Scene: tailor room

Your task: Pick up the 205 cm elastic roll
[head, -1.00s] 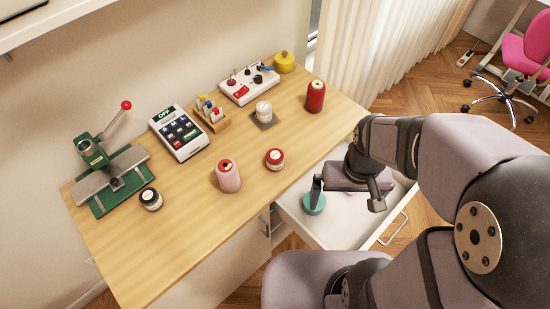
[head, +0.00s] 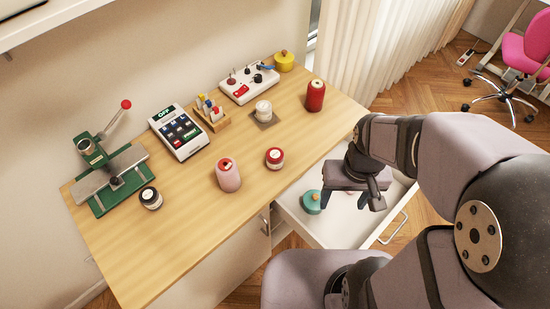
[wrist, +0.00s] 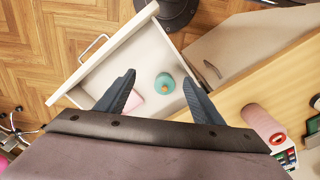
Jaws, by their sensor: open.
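Three short rolls with labelled tops stand on the wooden table: a black one (head: 152,200), a red one (head: 274,160) and a white one (head: 263,111) on a small dark square. Their labels are too small to read, so I cannot tell which is the 205 cm roll. My gripper (head: 343,201) is open and empty, over the open white drawer right of the table. In the wrist view its fingers (wrist: 159,77) spread above the drawer, apart from the rolls. A teal round pot (head: 312,202) and a pink flat thing (wrist: 134,101) lie in the drawer.
A pink spool (head: 229,177) and a tall red spool (head: 316,97) stand near the rolls. A green press (head: 115,178), a keypad device (head: 179,132), a pen holder (head: 211,114) and a white control box (head: 248,84) line the back. The table's front left is clear.

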